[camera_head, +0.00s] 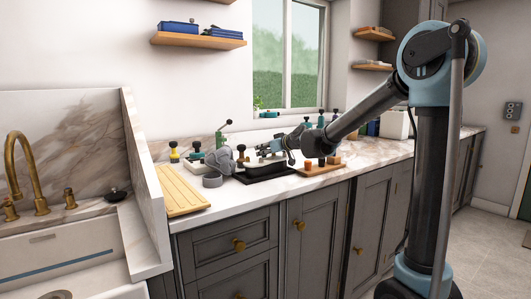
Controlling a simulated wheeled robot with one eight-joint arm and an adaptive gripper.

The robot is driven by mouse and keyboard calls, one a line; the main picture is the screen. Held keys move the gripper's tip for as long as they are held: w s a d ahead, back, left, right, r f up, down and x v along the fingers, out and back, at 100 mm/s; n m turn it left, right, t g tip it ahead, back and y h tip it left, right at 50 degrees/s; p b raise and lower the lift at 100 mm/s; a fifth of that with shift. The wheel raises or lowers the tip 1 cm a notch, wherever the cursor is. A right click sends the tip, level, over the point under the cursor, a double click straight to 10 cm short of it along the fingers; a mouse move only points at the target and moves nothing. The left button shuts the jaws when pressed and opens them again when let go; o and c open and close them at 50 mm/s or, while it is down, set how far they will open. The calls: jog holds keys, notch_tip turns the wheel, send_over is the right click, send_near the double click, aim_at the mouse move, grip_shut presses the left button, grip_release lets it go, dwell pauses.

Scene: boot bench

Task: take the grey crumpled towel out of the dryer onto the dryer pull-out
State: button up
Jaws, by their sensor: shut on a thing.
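My gripper (268,149) is low over the marble counter, at the end of my arm reaching in from the right. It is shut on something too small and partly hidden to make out. A grey, crumpled-looking thing (220,158) is left of the gripper on the counter, apparently with a gap between them. I cannot tell if it is the towel. No dryer or dryer pull-out can be recognised in this view.
A black tray (268,173) lies below the gripper. A grey round thing (212,180) and a slatted wooden board (180,192) are to the left. A wooden board (322,168) with knobbed tools is to the right. A sink with a brass tap (34,170) is far left.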

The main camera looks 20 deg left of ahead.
jog(key=o, duration=1.1)
